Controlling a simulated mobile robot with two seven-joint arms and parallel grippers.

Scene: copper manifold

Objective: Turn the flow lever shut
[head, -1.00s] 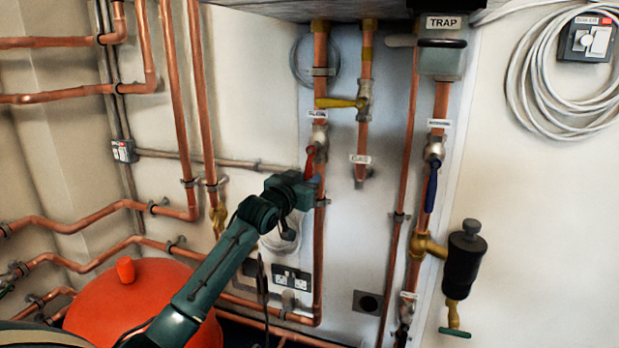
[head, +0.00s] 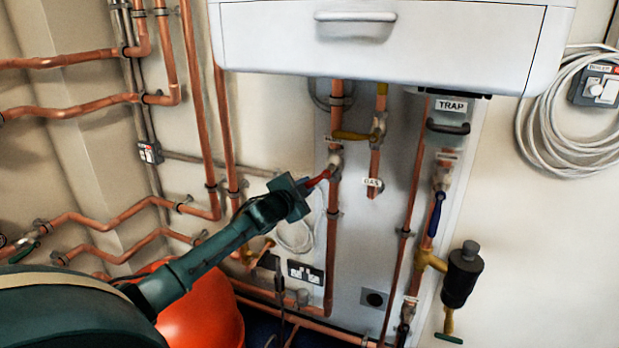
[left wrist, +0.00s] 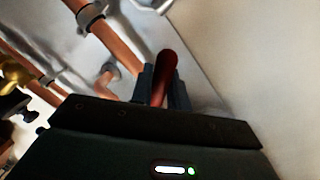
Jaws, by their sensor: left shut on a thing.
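The flow lever is taken to be the red lever (head: 319,179) on the silvery valve (head: 335,160) of the copper pipe below the boiler. It slants from the valve down to the left, at an angle to the upright pipe. My left gripper (head: 303,187) is at its outer end. In the left wrist view, the fingers (left wrist: 162,92) are shut around the red lever (left wrist: 168,66), whose rounded tip shows beyond them. The gripper hides the lever's end in the head view. My right gripper is not in view.
The white boiler (head: 390,35) overhangs the valves. A yellow gas lever (head: 352,136) is just above right, and a blue lever (head: 436,214) hangs further right. A black canister (head: 462,274) juts out at right. An orange-red vessel (head: 205,315) stands below my arm.

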